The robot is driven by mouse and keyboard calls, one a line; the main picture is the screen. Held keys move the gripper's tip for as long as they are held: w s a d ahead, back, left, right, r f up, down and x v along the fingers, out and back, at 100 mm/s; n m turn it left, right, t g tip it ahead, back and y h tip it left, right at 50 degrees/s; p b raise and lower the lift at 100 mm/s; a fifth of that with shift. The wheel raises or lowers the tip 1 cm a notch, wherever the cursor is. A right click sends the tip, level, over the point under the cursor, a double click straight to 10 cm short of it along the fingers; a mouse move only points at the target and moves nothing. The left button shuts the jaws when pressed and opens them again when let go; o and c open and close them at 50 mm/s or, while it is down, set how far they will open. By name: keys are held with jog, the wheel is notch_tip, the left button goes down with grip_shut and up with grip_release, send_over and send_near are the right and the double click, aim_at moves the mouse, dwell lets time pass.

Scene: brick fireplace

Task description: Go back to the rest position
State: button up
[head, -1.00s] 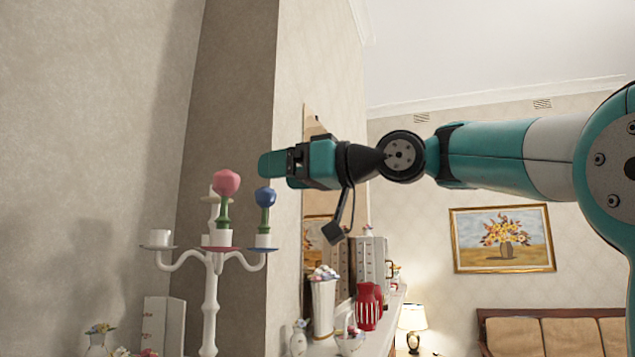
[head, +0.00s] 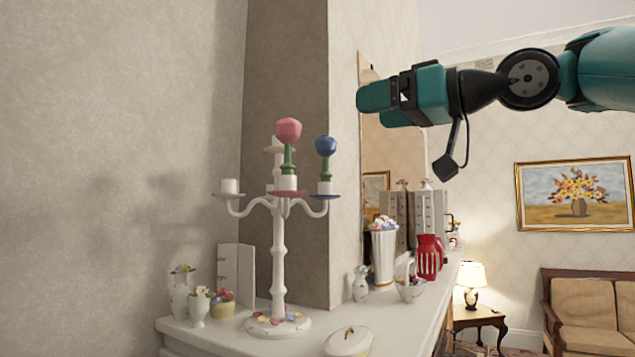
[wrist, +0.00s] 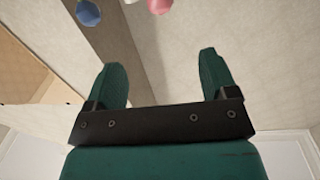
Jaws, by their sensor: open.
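My gripper (head: 375,107) is at the upper right of the head view, raised above the mantel and to the right of the candelabra, clear of it. In the wrist view my gripper (wrist: 165,80) has its two green fingers spread wide with nothing between them. The white candelabra (head: 279,262) stands upright on the mantel. A pink flower-like piece on a green stem (head: 288,131) stands on its front cup, and a blue one (head: 325,146) on its right cup. Both also show at the top of the wrist view, the pink one (wrist: 159,5) and the blue one (wrist: 88,13).
The white mantel (head: 215,334) carries small vases, a lidded white dish (head: 348,341), a tall white vase (head: 384,257) and a red pitcher (head: 429,257). A wall column stands behind the candelabra. A lamp (head: 470,276), sofa (head: 590,310) and painting (head: 575,196) are at the far right.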

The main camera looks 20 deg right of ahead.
jog(key=w+a+f+m+g+h, duration=0.1)
jog(key=a+f+g, duration=0.3)
jog(key=f, duration=0.7)
jog(key=a+f+g, duration=0.3)
jog(key=a+f, duration=0.4)
jog(key=f, duration=0.5)
jog(key=s+a+f+n+g+h, duration=0.1)
jog(key=s+a+f+g+h, duration=0.2)
jog(key=s+f+g, duration=0.5)
jog(key=s+f+h, duration=0.1)
jog(key=s+f, duration=0.8)
jog(key=f, duration=0.3)
jog(key=shift+f+n, duration=0.2)
jog(key=shift+n, duration=0.1)
jog(key=shift+c, duration=0.4)
